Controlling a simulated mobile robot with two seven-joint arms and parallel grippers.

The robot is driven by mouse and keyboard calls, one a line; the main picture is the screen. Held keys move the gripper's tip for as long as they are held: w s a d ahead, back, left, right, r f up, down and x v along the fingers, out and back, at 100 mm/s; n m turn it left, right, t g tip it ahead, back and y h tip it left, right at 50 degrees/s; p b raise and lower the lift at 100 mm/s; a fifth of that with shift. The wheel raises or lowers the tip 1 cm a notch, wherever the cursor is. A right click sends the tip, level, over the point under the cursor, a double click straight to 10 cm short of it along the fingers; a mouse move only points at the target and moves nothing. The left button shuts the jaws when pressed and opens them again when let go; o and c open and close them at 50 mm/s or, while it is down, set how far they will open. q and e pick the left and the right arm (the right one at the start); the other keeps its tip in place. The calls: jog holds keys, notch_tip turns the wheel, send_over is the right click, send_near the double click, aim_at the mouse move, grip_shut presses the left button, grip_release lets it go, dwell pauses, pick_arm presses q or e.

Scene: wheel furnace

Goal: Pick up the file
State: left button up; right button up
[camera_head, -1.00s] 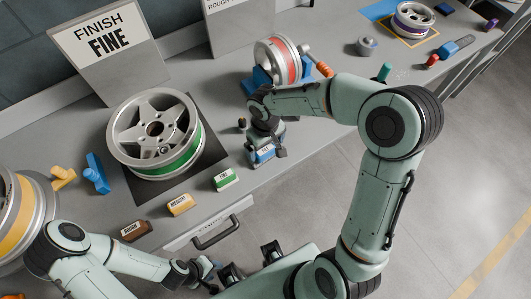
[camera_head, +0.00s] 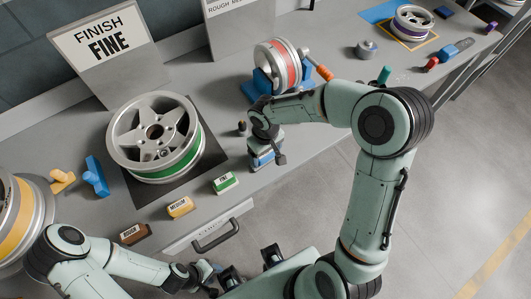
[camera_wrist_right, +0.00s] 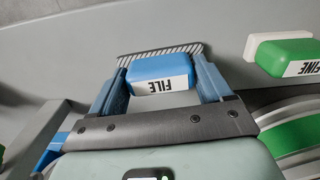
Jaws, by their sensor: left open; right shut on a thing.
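The file is a blue block with a white FILE label and a row of grey bristles along one edge. In the right wrist view the file (camera_wrist_right: 160,70) sits between the two blue fingers of my right gripper (camera_wrist_right: 163,82), which is shut on it. In the head view my right gripper (camera_head: 264,155) is near the front edge of the bench, right of the green FINE block, with the file mostly hidden under it. I cannot tell whether the file is clear of the bench. My left gripper (camera_head: 207,272) is open, low in front of the bench and away from the file.
Green FINE (camera_head: 225,183), yellow MEDIUM (camera_head: 180,207) and brown ROUGH (camera_head: 134,234) blocks line the front edge. A wheel with a green band (camera_head: 155,140) lies on a dark mat behind them. A red-banded wheel (camera_head: 278,62) stands on a blue holder behind my right gripper.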

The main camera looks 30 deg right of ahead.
pick_arm(q)
jog(key=w+r+p, duration=0.1)
jog(key=r+p, duration=0.1)
jog(key=r, duration=0.1)
jog(key=shift+w, duration=0.4)
pick_arm(e)
notch_tip(320, 180, up, 20)
jog(key=o, duration=0.4)
jog(key=shift+f, duration=0.1)
jog(key=shift+c, duration=0.4)
